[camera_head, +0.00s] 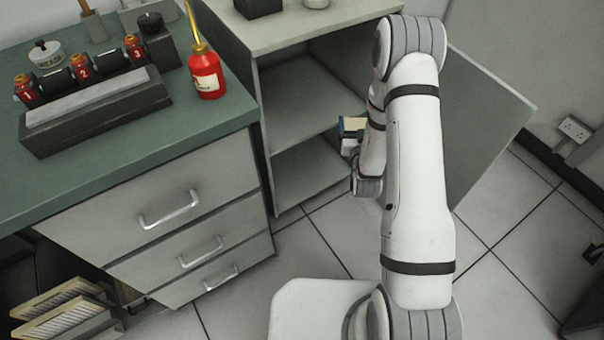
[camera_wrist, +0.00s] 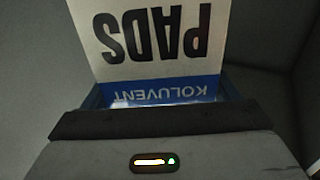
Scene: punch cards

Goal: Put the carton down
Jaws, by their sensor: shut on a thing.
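The carton (camera_wrist: 150,35) fills the upper middle of the wrist view. It is cream with a blue band, and the words PADS and KOLUVENT read upside down there. My gripper (camera_wrist: 160,108) is shut on the carton, across its blue end. In the head view a small cream and blue part of the carton (camera_head: 353,125) shows just left of my arm, in front of the open cabinet (camera_head: 297,97). My arm hides the rest of it and most of the gripper. I cannot tell whether the carton touches a shelf.
The cabinet has an open door (camera_head: 485,120) on the right and a middle shelf (camera_head: 300,125) with bare room. The green workbench (camera_head: 120,140) on the left bears a red oil can (camera_head: 207,75), a sharpening stone (camera_head: 95,100) and small bottles. Drawers below it are shut.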

